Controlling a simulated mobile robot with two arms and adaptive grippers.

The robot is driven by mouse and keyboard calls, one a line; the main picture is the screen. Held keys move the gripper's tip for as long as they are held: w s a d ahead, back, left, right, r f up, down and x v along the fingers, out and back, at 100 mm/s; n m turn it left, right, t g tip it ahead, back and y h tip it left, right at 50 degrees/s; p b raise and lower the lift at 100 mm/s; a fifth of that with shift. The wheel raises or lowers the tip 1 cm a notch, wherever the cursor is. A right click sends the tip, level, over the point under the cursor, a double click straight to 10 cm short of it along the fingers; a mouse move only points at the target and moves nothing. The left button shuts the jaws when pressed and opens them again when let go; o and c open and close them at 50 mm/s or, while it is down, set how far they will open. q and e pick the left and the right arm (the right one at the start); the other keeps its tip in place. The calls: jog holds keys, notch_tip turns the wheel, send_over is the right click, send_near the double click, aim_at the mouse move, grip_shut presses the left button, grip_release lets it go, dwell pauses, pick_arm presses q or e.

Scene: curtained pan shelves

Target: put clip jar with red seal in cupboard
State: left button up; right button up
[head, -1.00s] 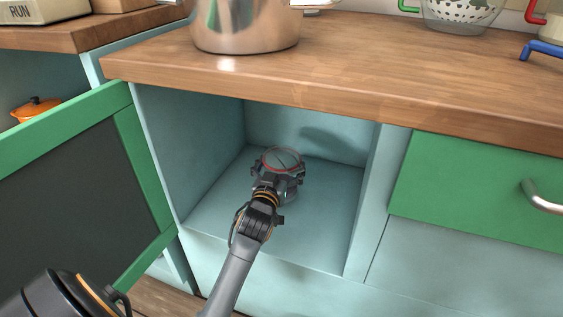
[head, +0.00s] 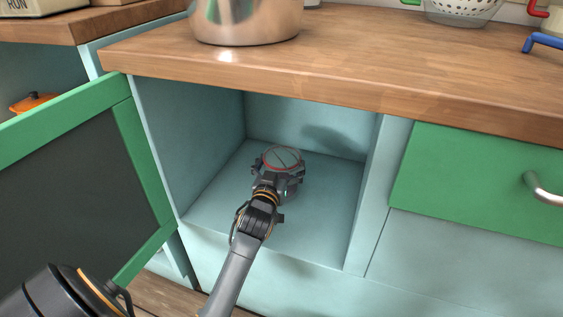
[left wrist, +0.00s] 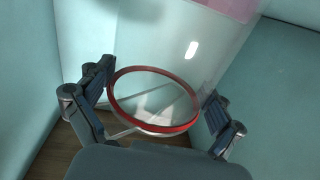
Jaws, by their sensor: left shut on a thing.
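The clip jar with the red seal (head: 283,158) is inside the open cupboard (head: 225,205), near the middle of its floor. Its round glass lid and red ring show from above; I cannot tell whether its base touches the cupboard floor. My left gripper (head: 279,175) reaches in from the front and is shut on the jar. In the left wrist view the red ring (left wrist: 112,100) lies between the two fingers of my left gripper (left wrist: 152,108), one on each side. The gripper hides the jar's lower body in the head view. My right gripper is not in view.
The green cupboard door (head: 140,165) stands open on the left. A wooden counter (head: 350,75) overhangs the cupboard, with a metal pot (head: 246,22) on it. A green drawer (head: 470,180) is at the right. The cupboard floor around the jar is clear.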

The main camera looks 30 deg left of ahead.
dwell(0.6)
pick_arm(q)
jog(key=o, duration=1.5)
jog(key=shift+f, duration=0.1)
jog(key=shift+f, duration=0.25)
jog(key=v, duration=1.2)
jog(key=shift+r, duration=0.2)
grip_shut()
